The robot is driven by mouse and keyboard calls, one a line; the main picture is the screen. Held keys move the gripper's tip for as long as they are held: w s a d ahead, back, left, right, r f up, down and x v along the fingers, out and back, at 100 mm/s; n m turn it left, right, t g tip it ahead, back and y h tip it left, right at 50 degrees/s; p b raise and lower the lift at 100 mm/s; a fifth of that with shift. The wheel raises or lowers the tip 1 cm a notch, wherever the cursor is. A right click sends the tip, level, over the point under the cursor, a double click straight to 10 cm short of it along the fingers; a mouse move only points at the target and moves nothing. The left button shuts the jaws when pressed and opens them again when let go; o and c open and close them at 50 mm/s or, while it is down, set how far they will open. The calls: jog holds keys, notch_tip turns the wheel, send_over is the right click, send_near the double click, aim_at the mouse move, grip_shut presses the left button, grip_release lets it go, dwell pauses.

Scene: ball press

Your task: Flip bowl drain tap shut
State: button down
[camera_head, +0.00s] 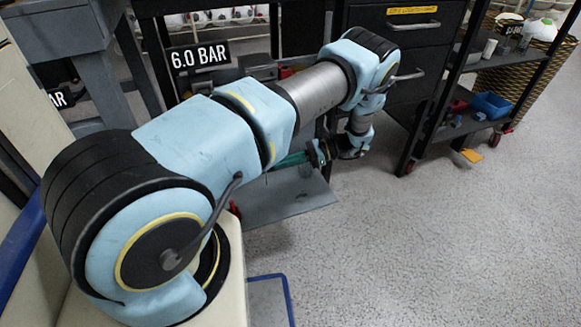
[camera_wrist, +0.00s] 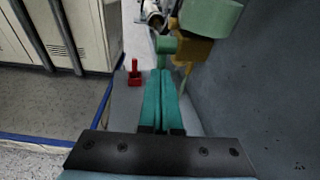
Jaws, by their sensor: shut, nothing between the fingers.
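My gripper (camera_wrist: 161,74) is shut and empty, its two teal fingers side by side above a grey plate. Just beyond the fingertips in the wrist view is a small green piece (camera_wrist: 166,45), beside a brass-coloured body (camera_wrist: 195,50) under a larger green cylinder (camera_wrist: 212,16). These may be the drain tap and its lever, but I cannot tell its setting. I cannot tell whether the fingertips touch the green piece. A small red fitting (camera_wrist: 134,72) stands on the plate left of the fingers. In the head view my arm hides most of this area.
A grey wall (camera_wrist: 262,95) rises close on the right of the fingers in the wrist view. The grey plate (camera_head: 290,205) shows low under my arm. A dark drawer cabinet (camera_head: 405,50) and a shelf cart (camera_head: 480,125) stand behind. Open floor lies at right.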

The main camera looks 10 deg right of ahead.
jog(key=shift+s+a+f+b, duration=0.1)
jog(key=shift+a+f+b, duration=0.25)
jog(key=shift+f+b, duration=0.1)
dwell(0.6)
